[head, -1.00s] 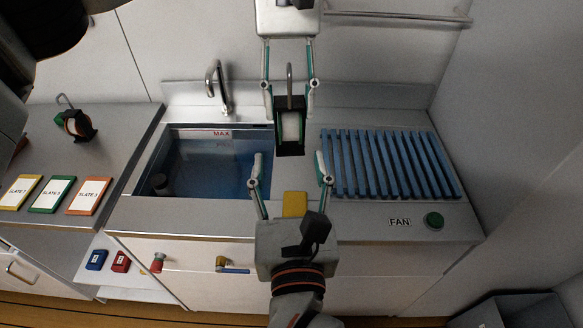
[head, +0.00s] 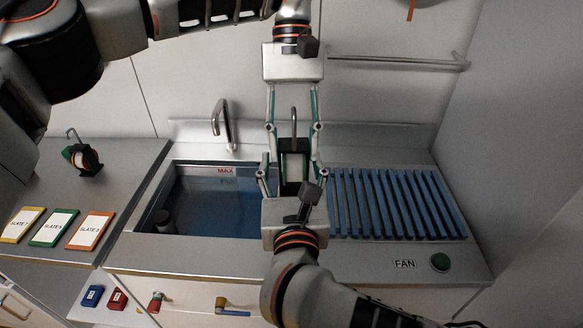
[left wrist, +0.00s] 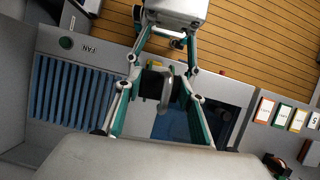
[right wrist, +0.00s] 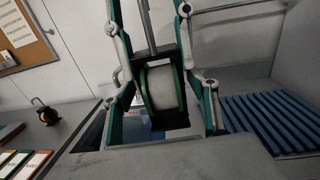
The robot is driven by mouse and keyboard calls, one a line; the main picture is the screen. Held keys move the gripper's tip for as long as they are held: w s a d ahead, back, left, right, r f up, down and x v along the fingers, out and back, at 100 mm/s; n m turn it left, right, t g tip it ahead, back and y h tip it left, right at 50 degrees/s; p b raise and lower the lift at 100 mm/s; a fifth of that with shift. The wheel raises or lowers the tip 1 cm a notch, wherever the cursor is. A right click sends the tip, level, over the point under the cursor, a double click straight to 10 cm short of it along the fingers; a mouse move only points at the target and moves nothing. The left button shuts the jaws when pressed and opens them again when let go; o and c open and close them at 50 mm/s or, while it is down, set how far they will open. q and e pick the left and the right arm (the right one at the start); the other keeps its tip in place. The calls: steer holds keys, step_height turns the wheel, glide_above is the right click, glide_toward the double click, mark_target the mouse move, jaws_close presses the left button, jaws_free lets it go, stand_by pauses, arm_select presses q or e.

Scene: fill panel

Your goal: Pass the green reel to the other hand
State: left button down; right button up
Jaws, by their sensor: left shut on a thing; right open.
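The green reel (head: 293,167) has a pale winding between green flanges and sits in a black holder with a metal hook on top. It hangs in the air above the sink's right side. My left gripper (head: 293,143), coming from the far side, is shut on it. My right gripper (head: 292,178), from the near side, is open with its fingers on either side of the reel. The right wrist view shows the reel (right wrist: 162,88) between the fingers; whether they touch it I cannot tell. The left wrist view shows mostly the holder and hook (left wrist: 165,90).
Below are the sink basin (head: 215,205) with a tap (head: 222,125) and a blue slatted rack (head: 395,203). Another reel with an orange-red side (head: 84,158) stands on the left counter near several slates (head: 52,228). A green FAN button (head: 440,262) is at the front right.

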steer(key=c, duration=1.4)
arm_select(q)
steer(key=c, duration=1.2)
jaws_free()
arm_select(e)
steer(key=shift+o, duration=0.2)
